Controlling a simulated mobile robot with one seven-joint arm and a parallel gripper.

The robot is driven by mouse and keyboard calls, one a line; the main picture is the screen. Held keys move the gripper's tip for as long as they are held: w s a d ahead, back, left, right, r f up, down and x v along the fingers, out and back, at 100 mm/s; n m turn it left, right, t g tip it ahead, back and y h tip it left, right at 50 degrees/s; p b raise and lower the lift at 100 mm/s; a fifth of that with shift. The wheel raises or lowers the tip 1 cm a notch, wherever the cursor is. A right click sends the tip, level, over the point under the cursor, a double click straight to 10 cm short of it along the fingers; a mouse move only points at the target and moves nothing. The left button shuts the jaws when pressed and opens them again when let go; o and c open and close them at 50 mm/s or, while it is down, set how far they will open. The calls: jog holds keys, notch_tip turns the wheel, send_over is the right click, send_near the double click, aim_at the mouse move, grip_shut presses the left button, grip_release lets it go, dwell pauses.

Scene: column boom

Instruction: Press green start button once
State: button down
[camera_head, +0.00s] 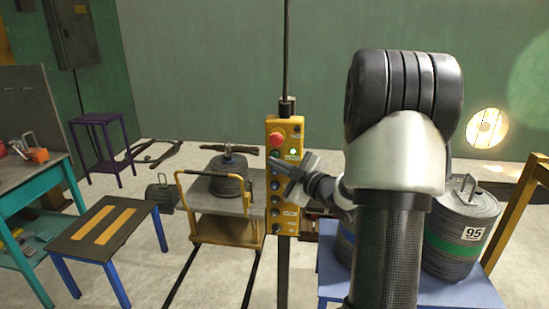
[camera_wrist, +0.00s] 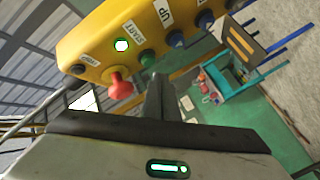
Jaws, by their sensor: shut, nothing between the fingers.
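The yellow control pendant (camera_head: 284,222) hangs upright from a dark rod in the head view. In the wrist view its face (camera_wrist: 85,45) carries a red mushroom button (camera_wrist: 119,86), a lit green lamp (camera_wrist: 121,45) and a dark green button (camera_wrist: 148,57) by the START label (camera_wrist: 130,32). The lit lamp also shows in the head view (camera_head: 293,152). My gripper (camera_head: 276,162) is shut and empty, its tips at the upper part of the pendant. In the wrist view the shut fingers (camera_wrist: 157,82) point at the green button; I cannot tell whether they touch it.
Beside START is the UP button (camera_wrist: 175,39). A yellow cart (camera_head: 228,228) with a dark weight stands behind the pendant on floor rails. A blue table (camera_head: 455,290) with weights, one marked 95, is at right. A teal bench (camera_head: 28,185) and low stool (camera_head: 105,228) are at left.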

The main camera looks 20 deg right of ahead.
jog(key=shift+s+a+b, duration=0.3)
jog(key=shift+s+a, duration=0.35)
jog(key=shift+s, duration=0.3)
jog(key=shift+s+a+b, duration=0.3)
jog(key=shift+s+a, duration=0.3)
jog(key=shift+s, duration=0.3)
